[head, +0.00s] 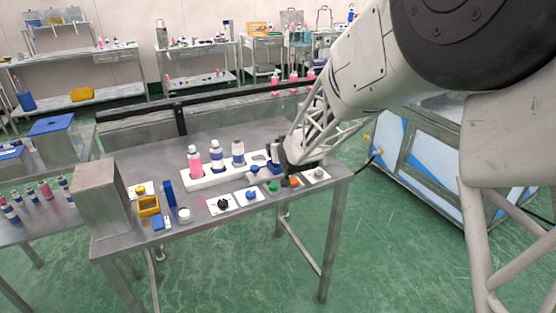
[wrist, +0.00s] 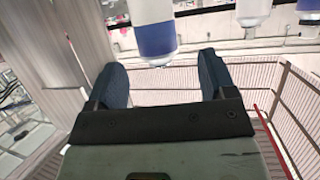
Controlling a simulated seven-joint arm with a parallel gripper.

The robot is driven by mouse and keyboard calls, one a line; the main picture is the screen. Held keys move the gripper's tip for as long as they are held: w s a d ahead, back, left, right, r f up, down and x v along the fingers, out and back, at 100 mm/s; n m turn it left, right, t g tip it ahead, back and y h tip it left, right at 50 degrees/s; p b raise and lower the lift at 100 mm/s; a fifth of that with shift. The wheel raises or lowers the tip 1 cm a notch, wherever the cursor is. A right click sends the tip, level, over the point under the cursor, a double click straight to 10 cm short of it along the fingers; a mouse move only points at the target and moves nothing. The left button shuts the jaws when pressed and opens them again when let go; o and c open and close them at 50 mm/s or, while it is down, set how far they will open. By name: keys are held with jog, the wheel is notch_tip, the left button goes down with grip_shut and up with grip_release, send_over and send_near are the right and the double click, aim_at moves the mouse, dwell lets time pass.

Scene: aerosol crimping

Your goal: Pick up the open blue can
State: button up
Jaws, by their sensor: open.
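A white can with a blue band (wrist: 155,38) shows at the top centre of the wrist view, in line with the gap between my fingers; its upper part is cut off by the frame. I cannot tell from its visible end whether it is open. My gripper (wrist: 160,72) is open, with a dark blue finger on each side and nothing visibly clamped. In the head view my gripper (head: 266,168) is at the right end of a white rack (head: 208,181). Two blue-and-white cans, one in the middle (head: 217,156) and one to its right (head: 238,155), stand in the rack.
A pink can (head: 195,163) stands at the rack's left. Buttons on white plates, including a black one (head: 223,204) and a blue one (head: 250,196), line the table's front. A metal box (head: 101,196), a yellow bin (head: 148,206) and a blue block (head: 169,193) stand left.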

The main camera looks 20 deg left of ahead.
jog(key=shift+x, duration=2.6)
jog(key=shift+d+f, duration=0.1)
jog(key=shift+c, duration=0.2)
jog(key=c, duration=1.3)
jog(key=shift+r, duration=0.2)
jog(key=shift+r, duration=0.55)
jog(key=shift+s+d+r, duration=0.1)
jog(key=shift+s+r, duration=0.05)
jog(key=shift+r, duration=0.45)
jog(key=shift+s+d+r, duration=0.1)
jog(key=shift+s+r, duration=0.05)
jog(key=shift+r, duration=0.4)
jog(key=s+d, duration=0.2)
jog(key=s, duration=0.2)
jog(key=s+d+r, duration=0.1)
jog(key=s+d, duration=0.2)
jog(key=s, duration=0.1)
jog(key=s+d, duration=0.2)
jog(key=s, duration=0.3)
jog(key=shift+d+r, duration=0.15)
jog(key=shift+d, duration=0.2)
